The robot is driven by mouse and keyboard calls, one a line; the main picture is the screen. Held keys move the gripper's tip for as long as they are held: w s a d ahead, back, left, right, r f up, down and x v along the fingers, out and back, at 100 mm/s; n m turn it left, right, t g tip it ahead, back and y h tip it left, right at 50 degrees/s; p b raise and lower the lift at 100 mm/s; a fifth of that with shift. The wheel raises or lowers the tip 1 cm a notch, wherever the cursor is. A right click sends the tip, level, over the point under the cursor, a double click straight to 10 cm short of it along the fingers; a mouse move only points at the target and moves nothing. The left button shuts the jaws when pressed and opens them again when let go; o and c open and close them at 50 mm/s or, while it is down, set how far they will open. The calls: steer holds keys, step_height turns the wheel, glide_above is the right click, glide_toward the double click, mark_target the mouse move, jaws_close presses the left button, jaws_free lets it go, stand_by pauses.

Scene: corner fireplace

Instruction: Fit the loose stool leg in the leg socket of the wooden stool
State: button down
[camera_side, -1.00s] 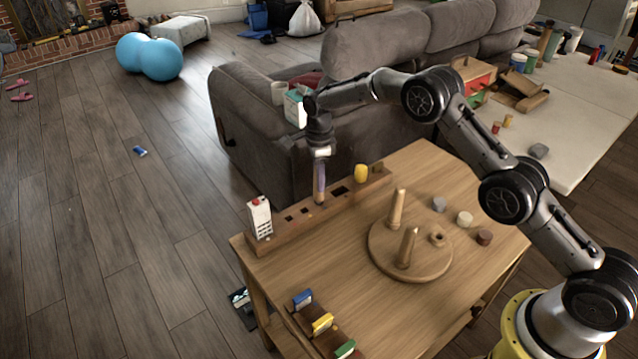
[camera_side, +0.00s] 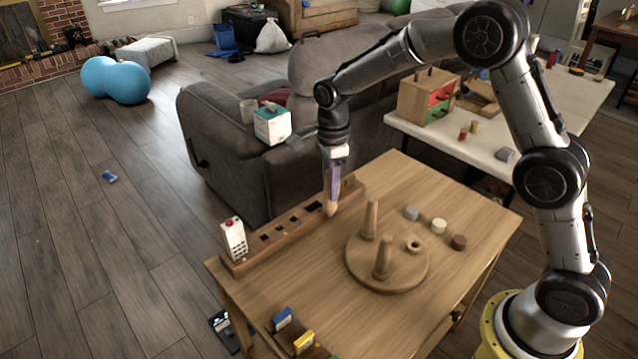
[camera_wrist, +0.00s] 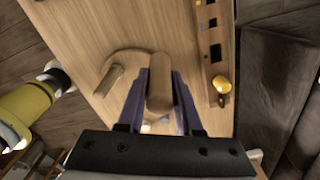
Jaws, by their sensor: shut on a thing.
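The wooden stool (camera_side: 372,280) lies upside down on the table as a round seat. Two legs stand up from it, and its empty leg socket (camera_side: 414,246) is a raised ring on the right side. My gripper (camera_side: 333,190) points down, left of and behind the stool, and is shut on the loose stool leg (camera_side: 331,208), whose rounded lower end shows below the fingers. In the wrist view the leg (camera_wrist: 160,92) sits between the two purple fingers and covers part of the seat (camera_wrist: 128,60). The socket cannot be made out there.
A wooden slotted rack (camera_side: 285,232) runs along the table's left edge, with a red-capped carton (camera_side: 233,238) at its near end. A yellow object (camera_wrist: 221,85) shows by it. Several small discs (camera_side: 439,226) lie right of the stool. Coloured blocks (camera_side: 303,342) stand at the front edge.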

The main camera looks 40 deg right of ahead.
steer(key=shift+s+r, duration=0.1)
steer(key=shift+s, duration=0.1)
steer(key=shift+s+n, duration=0.1)
steer(key=shift+n, duration=0.2)
steer(key=s+d+f+m, duration=0.1)
steer(key=s+d+f, duration=0.2)
steer(key=s+d, duration=1.2)
steer(key=shift+d+f+m, duration=0.2)
steer(key=shift+d+m, duration=0.2)
steer(key=shift+d, duration=0.1)
step_height(320, 180, down, 6)
steer(key=shift+f, duration=0.15)
steer(key=shift+f, duration=1.3)
stand_by(1.3)
